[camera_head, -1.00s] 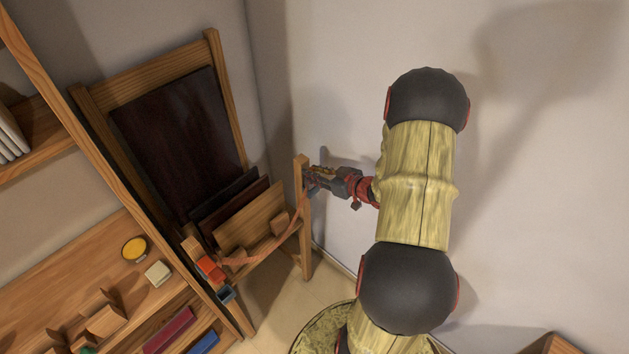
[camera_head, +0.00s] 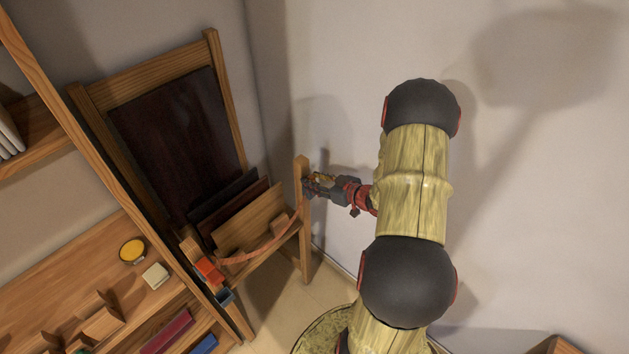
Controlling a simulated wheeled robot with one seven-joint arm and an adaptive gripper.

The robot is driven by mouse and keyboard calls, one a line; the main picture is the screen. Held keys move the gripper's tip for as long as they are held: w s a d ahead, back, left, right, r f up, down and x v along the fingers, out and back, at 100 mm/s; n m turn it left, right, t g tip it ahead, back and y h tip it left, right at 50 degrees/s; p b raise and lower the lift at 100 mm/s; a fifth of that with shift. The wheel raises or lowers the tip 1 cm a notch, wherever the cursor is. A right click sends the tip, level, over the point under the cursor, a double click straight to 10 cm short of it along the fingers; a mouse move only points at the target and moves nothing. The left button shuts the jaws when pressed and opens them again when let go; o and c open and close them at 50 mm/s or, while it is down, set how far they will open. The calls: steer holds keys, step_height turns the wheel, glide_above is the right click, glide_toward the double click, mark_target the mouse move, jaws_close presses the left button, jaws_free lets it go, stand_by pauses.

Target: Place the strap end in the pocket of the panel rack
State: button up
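The panel rack (camera_head: 227,90) is a wooden frame at the left centre, with dark panels leaning in it and a lighter board in front. A pinkish strap (camera_head: 262,249) sags across its front, from a red piece (camera_head: 208,270) on the left post up to the right post (camera_head: 304,232). My gripper (camera_head: 313,185) is beside the top of that right post, reaching in from the right. The strap's right end lies close to the gripper, but its tip is hidden or too small to make out. I cannot tell whether the fingers hold it. I cannot make out the pocket clearly.
A wooden shelf unit (camera_head: 62,262) stands at the left, with a yellow round thing (camera_head: 132,250), a pale block (camera_head: 155,276) and books. A bare wall (camera_head: 340,60) is behind my arm.

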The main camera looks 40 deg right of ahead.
steer(key=shift+o, duration=0.4)
steer(key=shift+r, duration=0.25)
steer(key=a+p+v, duration=0.1)
steer(key=p+v, duration=0.1)
steer(key=v, duration=1)
steer(key=w+d+r+g+h, duration=0.25)
steer(key=w+r+h, duration=0.25)
steer(key=w+r, duration=0.45)
steer(key=s+a+r+m+g+h, duration=0.1)
steer(key=s+a+r+g, duration=0.1)
steer(key=a+r, duration=0.75)
steer(key=s+a+r+g+y, duration=0.1)
steer(key=s+a+r+y, duration=0.1)
steer(key=s+a, duration=0.7)
steer(key=s+a+r+g+y, duration=0.2)
steer(key=s+a, duration=0.6)
steer(key=a, duration=0.7)
step_height(320, 180, up, 2)
steer(key=shift+s+r+y, duration=0.1)
steer(key=shift+s+y, duration=0.3)
steer(key=shift+y, duration=0.1)
